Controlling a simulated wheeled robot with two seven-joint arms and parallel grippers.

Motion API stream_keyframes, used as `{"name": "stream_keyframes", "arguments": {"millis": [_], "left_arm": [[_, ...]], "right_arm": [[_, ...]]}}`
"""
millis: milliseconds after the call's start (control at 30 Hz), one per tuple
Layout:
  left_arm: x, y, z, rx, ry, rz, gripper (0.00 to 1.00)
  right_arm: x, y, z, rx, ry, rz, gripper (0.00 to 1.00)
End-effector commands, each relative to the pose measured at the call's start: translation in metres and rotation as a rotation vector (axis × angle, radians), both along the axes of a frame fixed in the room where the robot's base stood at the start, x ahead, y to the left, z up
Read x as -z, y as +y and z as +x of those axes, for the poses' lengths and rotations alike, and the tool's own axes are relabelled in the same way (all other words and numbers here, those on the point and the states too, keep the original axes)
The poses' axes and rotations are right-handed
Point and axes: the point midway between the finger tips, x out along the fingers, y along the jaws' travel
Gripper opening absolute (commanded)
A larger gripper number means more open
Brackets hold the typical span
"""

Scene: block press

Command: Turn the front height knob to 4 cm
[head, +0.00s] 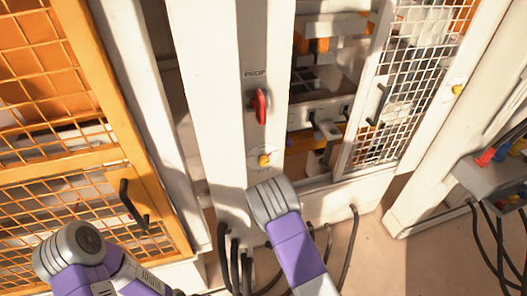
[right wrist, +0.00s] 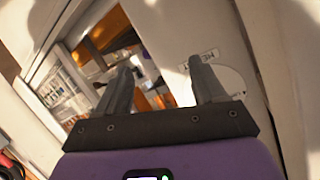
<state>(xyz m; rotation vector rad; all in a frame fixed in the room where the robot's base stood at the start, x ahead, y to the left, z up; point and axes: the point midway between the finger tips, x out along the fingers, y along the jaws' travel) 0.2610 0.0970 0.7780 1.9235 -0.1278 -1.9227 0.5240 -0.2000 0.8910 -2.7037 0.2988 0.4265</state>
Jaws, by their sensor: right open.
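A small yellow knob (head: 264,160) sits on a round marked dial on the white post, below a red handle. A second yellow knob (head: 457,89) with a dial is on the white post at the right. The dial readings are too small to make out. My right arm's grey link ends just below the first knob in the head view; its fingers are not visible there. In the right wrist view my right gripper (right wrist: 163,62) is open and empty, with a pale round dial (right wrist: 226,80) beside and partly behind its right finger. No knob is clearly visible there. My left gripper is out of view.
The red handle (head: 260,106) projects from the post above the knob. An orange mesh door (head: 60,160) with a black handle stands at left. A white mesh door (head: 400,90) is at right. Black cables (head: 345,245) run along the floor. A grey box (head: 490,170) stands far right.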

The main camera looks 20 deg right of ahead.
Motion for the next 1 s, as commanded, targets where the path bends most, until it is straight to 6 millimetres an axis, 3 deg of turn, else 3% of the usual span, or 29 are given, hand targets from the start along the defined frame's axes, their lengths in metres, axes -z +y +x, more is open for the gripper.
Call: {"name": "stream_keyframes", "arguments": {"millis": [33,100,233,700,1000], "left_arm": [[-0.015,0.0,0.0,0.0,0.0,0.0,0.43],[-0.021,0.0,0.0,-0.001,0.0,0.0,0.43],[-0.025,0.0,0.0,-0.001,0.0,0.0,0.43],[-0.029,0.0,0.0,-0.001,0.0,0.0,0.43],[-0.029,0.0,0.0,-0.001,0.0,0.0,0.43]], "right_arm": [[-0.04,0.007,0.015,-0.025,-0.103,-0.01,0.69],[-0.075,0.014,0.028,-0.049,-0.217,-0.012,0.69],[-0.108,0.022,0.04,-0.079,-0.327,-0.009,0.69],[-0.111,0.019,0.098,-0.084,-0.345,-0.009,0.69],[-0.111,0.018,0.115,-0.084,-0.343,-0.008,0.69]]}}
